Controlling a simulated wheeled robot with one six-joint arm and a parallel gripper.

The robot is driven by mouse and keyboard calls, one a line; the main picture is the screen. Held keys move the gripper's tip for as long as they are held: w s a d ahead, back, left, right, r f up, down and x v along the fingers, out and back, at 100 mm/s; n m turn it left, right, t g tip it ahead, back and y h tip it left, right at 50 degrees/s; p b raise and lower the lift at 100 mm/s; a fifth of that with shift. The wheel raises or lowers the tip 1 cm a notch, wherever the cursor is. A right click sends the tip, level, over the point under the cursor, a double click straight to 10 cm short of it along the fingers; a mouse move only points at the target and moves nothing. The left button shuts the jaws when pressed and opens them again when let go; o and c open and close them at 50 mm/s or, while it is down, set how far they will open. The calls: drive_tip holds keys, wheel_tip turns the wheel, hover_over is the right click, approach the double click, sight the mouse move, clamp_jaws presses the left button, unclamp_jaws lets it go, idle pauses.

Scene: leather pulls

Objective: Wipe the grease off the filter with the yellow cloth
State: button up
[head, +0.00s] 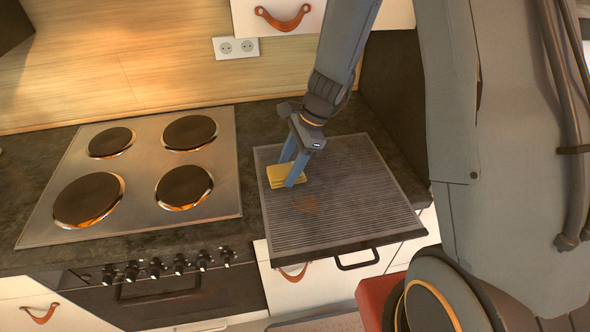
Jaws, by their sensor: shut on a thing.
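The filter (345,218) is a flat grey ribbed panel with a dark frame and a black handle at its front edge. It lies on the dark counter, right of the hob, and its front sticks out past the counter edge. A brownish grease smear (306,204) shows on it, left of the middle. My gripper (292,178) points down with its blue fingers shut on the folded yellow cloth (280,177). The cloth is at the filter's left part, behind and left of the smear. I cannot tell whether it touches the ribs.
A steel hob (140,175) with several dark hotplates lies to the left, with an oven and knobs below it. A wooden backsplash (130,60) with a double socket (236,48) stands behind. A dark upright panel (394,90) bounds the counter at the right.

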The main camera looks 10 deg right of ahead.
wheel_tip(320, 180, up, 3)
drive_tip(key=shift+s+d+r+p, duration=0.1)
drive_tip(key=shift+p, duration=0.55)
wheel_tip(320, 180, up, 3)
drive_tip(key=shift+f+p, duration=0.1)
drive_tip(key=shift+p, duration=0.9)
drive_tip(key=shift+r, duration=0.9)
